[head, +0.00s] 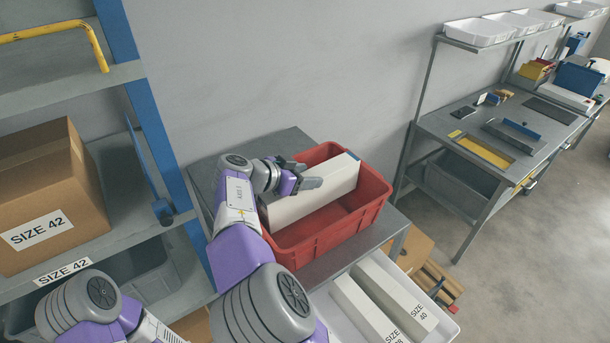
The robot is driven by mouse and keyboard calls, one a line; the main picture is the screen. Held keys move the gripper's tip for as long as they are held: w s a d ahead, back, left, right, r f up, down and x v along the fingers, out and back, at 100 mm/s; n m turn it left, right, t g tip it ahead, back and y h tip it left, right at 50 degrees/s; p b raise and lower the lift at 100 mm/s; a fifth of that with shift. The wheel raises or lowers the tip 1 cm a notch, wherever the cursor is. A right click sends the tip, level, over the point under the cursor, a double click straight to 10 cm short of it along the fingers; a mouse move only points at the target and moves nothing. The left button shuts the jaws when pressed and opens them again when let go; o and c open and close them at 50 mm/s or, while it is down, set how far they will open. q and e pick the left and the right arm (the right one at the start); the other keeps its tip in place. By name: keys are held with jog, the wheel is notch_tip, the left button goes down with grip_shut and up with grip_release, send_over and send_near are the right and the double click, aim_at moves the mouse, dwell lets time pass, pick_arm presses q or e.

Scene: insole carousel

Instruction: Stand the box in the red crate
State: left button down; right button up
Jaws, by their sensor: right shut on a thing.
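A long white box (322,192) is inside the red crate (332,228), lying lengthwise, with part of it above the rim at its far right end. My right gripper (309,176) is over the crate, shut on the box near its upper left part. The box's underside is hidden by the crate wall, so I cannot tell whether it rests on the crate floor. My left arm shows at the bottom left, but its gripper is out of view.
The crate stands on a grey table (290,141). Below it, a white tray (443,326) holds white boxes, one labelled SIZE 40 (398,295). A shelf with a SIZE 42 carton (75,190) is at left. A workbench (440,122) stands at right, with clear floor beside it.

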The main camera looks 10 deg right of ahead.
jog(key=shift+f+b, duration=0.35)
jog(key=o, duration=1.5)
jog(key=shift+r, duration=0.15)
jog(key=shift+r+p, duration=0.2)
jog(key=shift+p, duration=0.25)
jog(key=shift+r+p, duration=0.4)
jog(key=shift+p, duration=0.05)
notch_tip(320, 180, up, 6)
jog(key=f, duration=0.1)
send_over(269, 197)
jog(key=shift+r, duration=0.25)
